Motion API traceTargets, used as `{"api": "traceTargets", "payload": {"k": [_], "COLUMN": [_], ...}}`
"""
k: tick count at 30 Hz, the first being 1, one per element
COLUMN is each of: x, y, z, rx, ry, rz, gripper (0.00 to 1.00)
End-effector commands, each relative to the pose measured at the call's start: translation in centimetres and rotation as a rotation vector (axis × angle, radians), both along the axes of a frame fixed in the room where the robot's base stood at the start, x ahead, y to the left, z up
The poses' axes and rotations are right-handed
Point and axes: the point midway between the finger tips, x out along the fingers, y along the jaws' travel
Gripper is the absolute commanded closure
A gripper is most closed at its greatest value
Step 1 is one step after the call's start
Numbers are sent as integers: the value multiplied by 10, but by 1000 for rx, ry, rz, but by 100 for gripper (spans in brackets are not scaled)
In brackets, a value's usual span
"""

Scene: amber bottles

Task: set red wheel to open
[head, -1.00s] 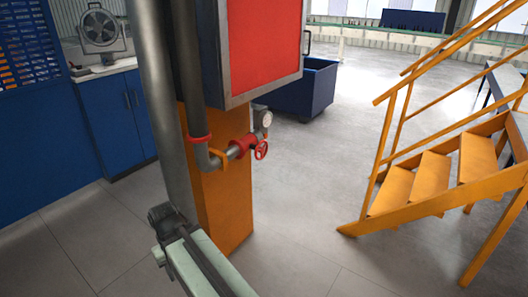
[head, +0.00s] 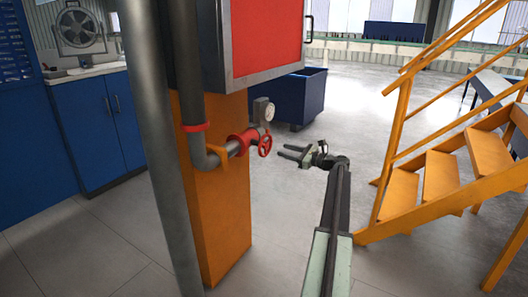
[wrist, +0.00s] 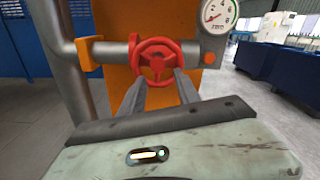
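The red wheel (head: 265,145) is a small spoked handwheel on the red valve (head: 247,139) of a grey pipe, in front of an orange column. In the wrist view the wheel (wrist: 157,60) faces the camera, slightly above and between my fingertips. My gripper (head: 287,153) is to the right of the wheel in the head view, with its fingers pointing left toward it. The two fingers are apart and nothing is between them; a small gap to the wheel shows in the head view. The wrist view also shows my gripper (wrist: 160,82) open.
A pressure gauge (wrist: 218,14) sits just right of and above the wheel. An orange clamp (wrist: 89,50) holds the pipe at left. A grey upright pipe (head: 176,150) stands left of the column. Orange stairs (head: 430,180) are at right. Floor between column and stairs is clear.

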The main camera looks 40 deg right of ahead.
Motion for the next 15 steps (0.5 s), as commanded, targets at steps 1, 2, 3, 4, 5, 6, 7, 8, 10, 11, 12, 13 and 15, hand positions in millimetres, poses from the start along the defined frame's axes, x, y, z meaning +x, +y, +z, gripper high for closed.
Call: {"api": "traceTargets", "payload": {"k": [1, 2, 3, 4, 5, 6, 7, 8, 10, 11, 12, 13, 15], "x": [2, 4, 7, 10, 14, 19, 24, 30, 43, 49, 58, 63, 75], "y": [2, 3, 5, 6, 7, 9, 11, 13, 16, 18, 20, 22, 25], "z": [1, 1, 1, 1, 1, 1, 0, 0, 0, 0, 0, 0, 0], "rx": [-1, -1, -2, -2, -2, -2, -3, -3, -4, -4, -4, -4, -5], "ry": [1, 1, 1, 1, 2, 1, 1, 2, 2, 2, 2, 2, 2], "rz": [3, 4, 6, 7, 9, 11, 12, 13, 14, 15, 16, 16, 16], "gripper": [61, 61, 61, 61, 61, 61, 61, 61, 61, 61, 61, 61, 61]}}
